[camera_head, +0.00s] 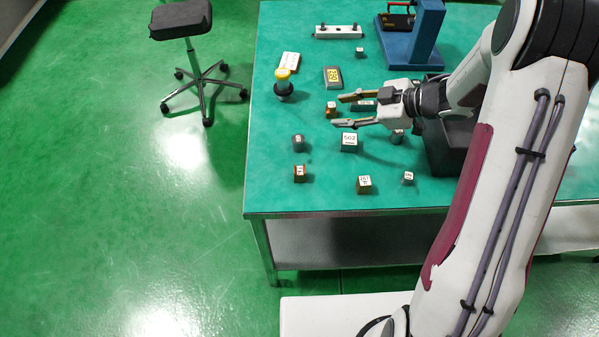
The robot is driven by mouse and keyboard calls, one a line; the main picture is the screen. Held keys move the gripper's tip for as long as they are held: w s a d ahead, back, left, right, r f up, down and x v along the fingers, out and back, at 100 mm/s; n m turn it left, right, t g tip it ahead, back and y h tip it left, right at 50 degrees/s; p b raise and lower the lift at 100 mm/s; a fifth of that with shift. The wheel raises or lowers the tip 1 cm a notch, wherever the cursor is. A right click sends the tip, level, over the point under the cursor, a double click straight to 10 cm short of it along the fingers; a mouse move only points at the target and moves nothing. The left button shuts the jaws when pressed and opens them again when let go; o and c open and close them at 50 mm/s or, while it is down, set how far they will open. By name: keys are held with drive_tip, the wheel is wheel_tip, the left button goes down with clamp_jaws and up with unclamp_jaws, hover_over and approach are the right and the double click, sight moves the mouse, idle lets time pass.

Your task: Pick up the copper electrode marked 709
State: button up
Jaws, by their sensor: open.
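Several small blocks with white labels stand on the green table (270,195). My gripper (338,111) is open and points left, with nothing held. The first copper block appears between or just past its fingertips; I cannot tell the height gap. A larger grey block marked 502 (349,145) is just in front of the near finger.
Grey blocks stand near the gripper: one at left (298,144), one at front right (408,180). A yellow-topped device (284,86), a box with a yellow label (333,79), a white bar (338,33) and a blue stand (426,35) are farther back.

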sight(300, 173)
drive_tip(key=s+f+g+y, duration=0.1)
drive_tip(key=s+f, duration=0.1)
drive_tip(key=s, duration=0.1)
drive_tip(key=s+a+f+n+g+y, duration=0.1)
drive_tip(key=s+f+g, duration=0.1)
drive_tip(key=s, duration=0.1)
drive_tip(key=s+a+f+n+g+y, duration=0.1)
drive_tip(key=s+f+g, duration=0.1)
drive_tip(key=s, duration=0.1)
drive_tip(key=shift+s+f+y, duration=0.1)
drive_tip(key=shift+s+y, duration=0.2)
drive_tip(key=shift+s+f+g, duration=0.2)
drive_tip(key=shift+s+g, duration=0.2)
drive_tip(key=shift+s, duration=0.2)
drive_tip(key=shift+a, duration=0.15)
drive_tip(key=shift+x, duration=1.15)
drive_tip(key=shift+w+a+f, duration=0.1)
drive_tip(key=shift+w+x, duration=0.15)
drive_tip(key=shift+x, duration=1.1)
drive_tip(key=shift+w+x, duration=0.15)
drive_tip(key=shift+x, duration=1.1)
clamp_jaws()
